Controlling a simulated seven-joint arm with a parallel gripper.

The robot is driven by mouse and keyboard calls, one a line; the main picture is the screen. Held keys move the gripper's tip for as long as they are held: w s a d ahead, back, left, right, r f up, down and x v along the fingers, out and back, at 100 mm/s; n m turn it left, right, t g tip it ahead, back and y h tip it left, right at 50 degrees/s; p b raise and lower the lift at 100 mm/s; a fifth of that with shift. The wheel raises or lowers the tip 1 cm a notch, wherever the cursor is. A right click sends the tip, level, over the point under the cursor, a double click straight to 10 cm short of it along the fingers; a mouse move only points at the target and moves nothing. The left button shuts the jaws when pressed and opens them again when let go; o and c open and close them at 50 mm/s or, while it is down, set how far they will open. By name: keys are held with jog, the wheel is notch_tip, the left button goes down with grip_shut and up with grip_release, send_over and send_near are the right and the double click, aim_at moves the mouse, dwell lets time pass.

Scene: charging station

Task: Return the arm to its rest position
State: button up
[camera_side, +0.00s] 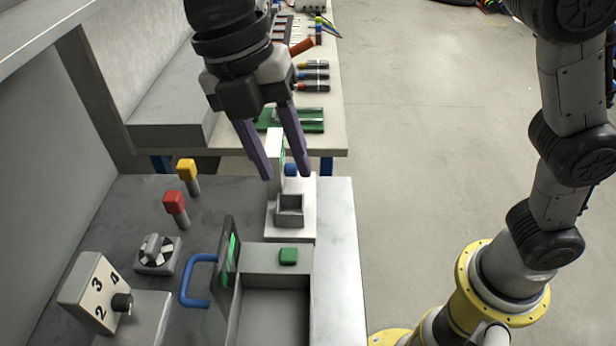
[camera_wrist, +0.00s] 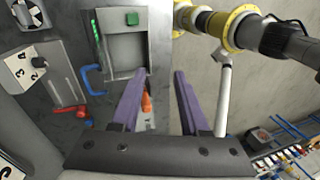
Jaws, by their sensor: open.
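My gripper (camera_side: 287,176) is at the upper middle of the side view, with two purple fingers pointing down. The fingers are apart and nothing is between them. In the side view they hang over or in front of a white stand (camera_side: 304,223) with a small grey box (camera_side: 290,210) on it; the exact height cannot be told. The wrist view shows both purple fingers (camera_wrist: 158,80) spread, with an orange piece (camera_wrist: 147,103) seen beyond the left one. My arm's yellow-ringed base also shows in both views.
The panel bench carries a blue handle (camera_side: 186,281), an open bin with a green button (camera_side: 289,256), a red switch (camera_side: 175,203), a yellow switch (camera_side: 187,170), a round dial (camera_side: 157,254) and a numbered box (camera_side: 92,290). A tool table (camera_side: 335,110) stands behind.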

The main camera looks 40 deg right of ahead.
jog(key=s+d+r+m+t+y, duration=0.1)
jog(key=s+d+r+m, duration=0.15)
jog(key=d, duration=0.35)
jog(key=s+d+r+m+t, duration=0.1)
jog(key=d+m, duration=0.2)
jog(key=d, duration=0.4)
jog(key=s+d+r+m+t+y, duration=0.1)
jog(key=d+m, duration=0.2)
jog(key=d, duration=0.3)
jog(key=s+d+f+m+t, duration=0.2)
jog(key=s+d+f+m, duration=0.1)
jog(key=f+m, duration=0.3)
jog(key=s+d+f+m+t, duration=0.2)
jog(key=s+d+f+m, duration=0.2)
jog(key=m, duration=0.7)
jog(key=shift+d+f+t, duration=0.4)
jog(key=shift+d+f, duration=0.3)
jog(key=shift+f, duration=0.15)
